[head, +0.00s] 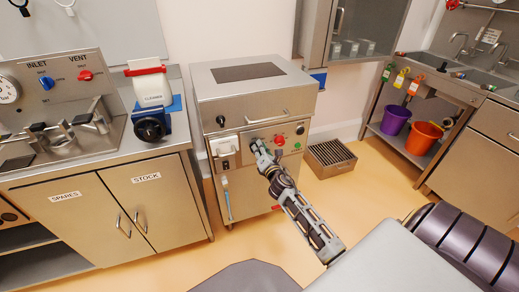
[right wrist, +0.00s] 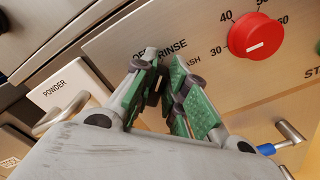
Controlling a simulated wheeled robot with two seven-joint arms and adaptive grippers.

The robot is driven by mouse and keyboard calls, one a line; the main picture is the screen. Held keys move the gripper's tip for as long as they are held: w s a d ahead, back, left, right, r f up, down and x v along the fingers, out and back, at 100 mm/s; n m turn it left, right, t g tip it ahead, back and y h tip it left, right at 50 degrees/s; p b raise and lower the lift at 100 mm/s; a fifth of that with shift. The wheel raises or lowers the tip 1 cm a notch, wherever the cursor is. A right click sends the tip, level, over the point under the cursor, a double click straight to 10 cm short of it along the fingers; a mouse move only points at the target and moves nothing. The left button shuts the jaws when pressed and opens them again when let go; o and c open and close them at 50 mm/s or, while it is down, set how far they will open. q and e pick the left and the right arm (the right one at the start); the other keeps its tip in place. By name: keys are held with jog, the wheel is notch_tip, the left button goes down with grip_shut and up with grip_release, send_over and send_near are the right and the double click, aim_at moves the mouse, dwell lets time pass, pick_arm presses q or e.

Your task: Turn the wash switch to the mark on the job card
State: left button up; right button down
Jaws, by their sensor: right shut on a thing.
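My right gripper (head: 258,147) is at the front panel of the steel machine (head: 252,97). In the right wrist view the green-padded fingers of the gripper (right wrist: 160,100) are closed around the small dark wash switch (right wrist: 154,90), which is mostly hidden between them. Around it, the panel print reads RINSE and WASH, with OFF partly covered. I cannot tell which mark the switch points to. I cannot make out a job card. My left gripper is not in view.
A red dial (right wrist: 256,37) marked 30, 40 and 60 is right of the switch. A POWDER drawer (right wrist: 62,92) is on the left.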

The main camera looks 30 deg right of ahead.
dwell(0.3)
jog(key=c, duration=1.4)
grip_release()
jog(key=shift+c, duration=0.2)
jog(key=shift+s, duration=0.15)
jog(key=v, duration=1.1)
jog(key=shift+s, duration=0.35)
jog(key=shift+f, duration=0.1)
jog(key=shift+m, duration=0.3)
